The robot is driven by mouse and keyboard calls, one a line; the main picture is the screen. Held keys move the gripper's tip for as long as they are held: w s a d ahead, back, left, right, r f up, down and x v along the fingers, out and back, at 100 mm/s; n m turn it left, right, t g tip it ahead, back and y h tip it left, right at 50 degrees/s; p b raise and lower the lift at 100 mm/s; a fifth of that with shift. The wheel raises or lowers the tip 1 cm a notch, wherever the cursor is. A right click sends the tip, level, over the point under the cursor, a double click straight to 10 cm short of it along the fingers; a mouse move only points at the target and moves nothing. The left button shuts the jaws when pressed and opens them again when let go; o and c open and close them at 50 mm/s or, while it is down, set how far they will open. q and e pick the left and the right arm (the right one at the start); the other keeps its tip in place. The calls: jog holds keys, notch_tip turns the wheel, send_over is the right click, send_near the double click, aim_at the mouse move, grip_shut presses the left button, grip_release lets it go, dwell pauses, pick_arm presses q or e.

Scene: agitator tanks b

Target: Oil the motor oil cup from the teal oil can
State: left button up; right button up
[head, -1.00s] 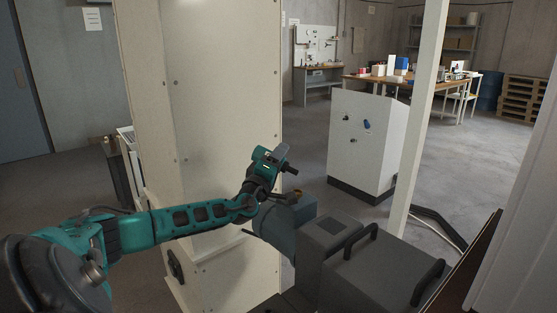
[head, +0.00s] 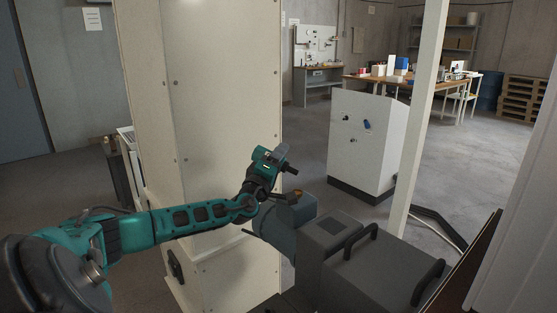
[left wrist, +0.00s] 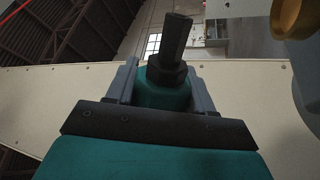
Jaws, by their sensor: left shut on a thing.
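My left gripper (head: 285,160) is above the grey-blue motor (head: 279,228) in the head view. In the left wrist view its two grey fingers (left wrist: 160,88) are shut on the teal oil can (left wrist: 163,92), whose dark spout (left wrist: 174,45) sticks out beyond them. The brass oil cup (head: 298,194) is on top of the motor, a little below and right of the gripper. It also shows, cut off, at the top right of the left wrist view (left wrist: 294,14), apart from the spout. Most of the can is hidden. My right gripper is not in view.
A tall cream cabinet (head: 215,90) stands close behind my left arm. A dark grey housing with handles (head: 375,275) is right of the motor. A pale post (head: 425,110) and a white control box (head: 368,145) stand beyond. Open floor lies further back.

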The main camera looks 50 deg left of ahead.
pick_arm(q)
jog(key=shift+f+n+b, duration=0.35)
jog(key=shift+n+b, duration=0.05)
jog(key=shift+a+f+n+y, duration=0.15)
jog(key=shift+f+n+y, duration=0.15)
jog(key=shift+n, duration=0.3)
jog(key=shift+n+b, duration=0.35)
jog(key=shift+n, duration=0.05)
